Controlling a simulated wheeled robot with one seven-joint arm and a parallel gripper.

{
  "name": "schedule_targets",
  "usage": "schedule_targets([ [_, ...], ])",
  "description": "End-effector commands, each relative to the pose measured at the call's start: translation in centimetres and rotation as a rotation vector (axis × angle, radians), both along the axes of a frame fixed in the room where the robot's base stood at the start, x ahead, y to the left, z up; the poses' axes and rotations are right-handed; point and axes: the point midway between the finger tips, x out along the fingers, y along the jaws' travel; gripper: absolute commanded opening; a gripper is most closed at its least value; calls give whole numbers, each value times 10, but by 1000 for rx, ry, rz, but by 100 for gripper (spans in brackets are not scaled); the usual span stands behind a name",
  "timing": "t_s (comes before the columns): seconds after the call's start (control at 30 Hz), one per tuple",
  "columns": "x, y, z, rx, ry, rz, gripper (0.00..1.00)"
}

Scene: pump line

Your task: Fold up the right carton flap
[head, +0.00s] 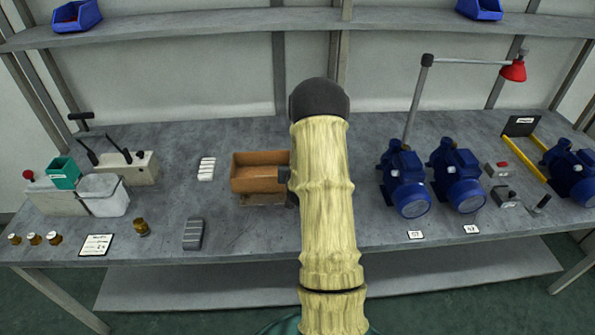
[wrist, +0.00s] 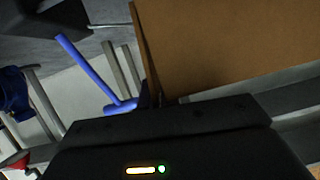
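The open brown carton (head: 258,180) stands on the workbench near the middle in the head view. My arm covers its right end, so I cannot make out the right flap there. My gripper (head: 288,185) is at the carton's right side, mostly hidden behind my arm. In the wrist view a brown carton panel (wrist: 230,45) fills the upper right, just beyond the dark gripper body. I cannot tell whether the gripper touches it. The fingertips are not clear in either view.
White strips (head: 207,169) and a grey block (head: 193,234) lie left of the carton. Blue motors (head: 404,180) stand to its right, below a red lamp (head: 513,70). A blue bar (wrist: 90,70) crosses the wrist view's left side. Bench space before the carton is clear.

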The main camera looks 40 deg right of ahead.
Motion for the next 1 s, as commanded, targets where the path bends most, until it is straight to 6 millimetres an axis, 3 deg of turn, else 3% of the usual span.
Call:
schedule_targets([
  [0.73, 5, 7, 1, -99, 60, 2, 0],
  [0.8, 5, 7, 1, -99, 60, 2, 13],
  [1.0, 4, 7, 1, -99, 61, 2, 13],
])
